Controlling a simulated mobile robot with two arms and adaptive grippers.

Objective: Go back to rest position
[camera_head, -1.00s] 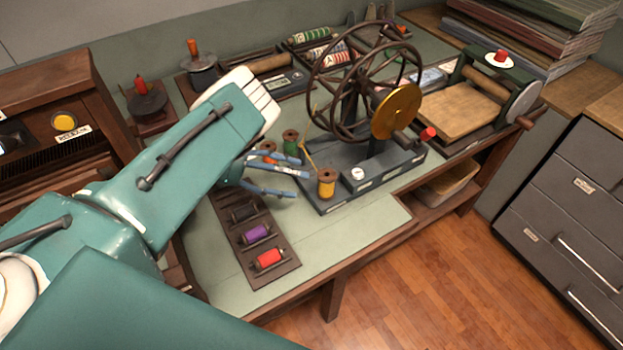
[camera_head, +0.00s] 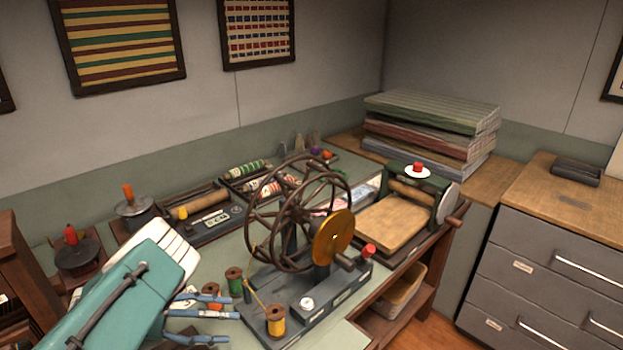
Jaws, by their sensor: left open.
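My left arm (camera_head: 130,298) comes in from the lower left in teal and white. My left gripper (camera_head: 230,326), with blue fingers, is open over the worktable (camera_head: 205,258), left of the winding machine. Nothing shows between its fingers. A yellow thread spool (camera_head: 275,321) stands at the winder's front left, just right of the fingertips. A green spool (camera_head: 234,281) stands behind the fingers. An orange spool (camera_head: 213,290) is partly hidden by the gripper. My right gripper is not in view.
The winding machine (camera_head: 321,248) has a large wheel and a brass disc. A press with a wooden board (camera_head: 394,222) stands to its right. Two knobbed pots (camera_head: 77,253) (camera_head: 133,207) stand at the left. Stacked fabric (camera_head: 430,125) and grey drawers (camera_head: 545,265) are at the right.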

